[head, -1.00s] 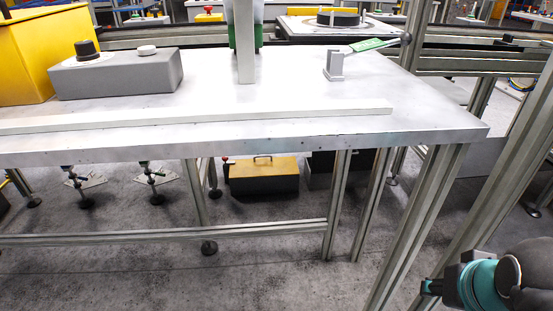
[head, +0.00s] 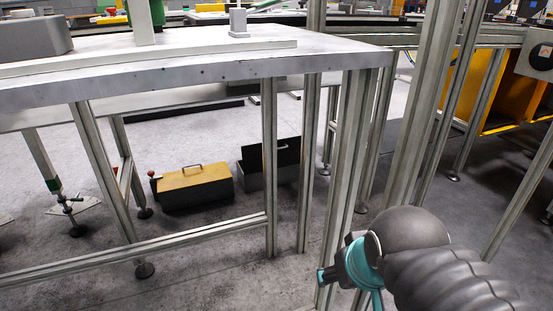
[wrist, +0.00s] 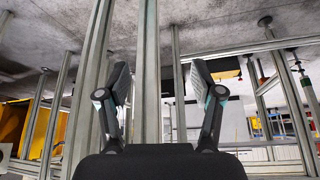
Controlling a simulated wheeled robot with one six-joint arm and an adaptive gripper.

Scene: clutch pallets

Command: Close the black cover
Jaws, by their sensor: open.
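The black cover (head: 286,151) stands raised at the back of an open grey box (head: 257,181) on the floor under the table. A table leg hides the right part of the box. My gripper (wrist: 160,82) is open and empty in the wrist view, its two fingers spread apart with metal posts behind them. My arm is at the lower right of the head view, well to the right of the box and apart from it. The wrist view is upside down, and I cannot surely make out the cover there.
A toolbox with a yellow lid (head: 195,189) sits left of the grey box. The white table (head: 200,66) spans above them. Metal legs and a low crossbar (head: 150,246) stand between my arm and the boxes. Yellow panels (head: 490,90) are at the right.

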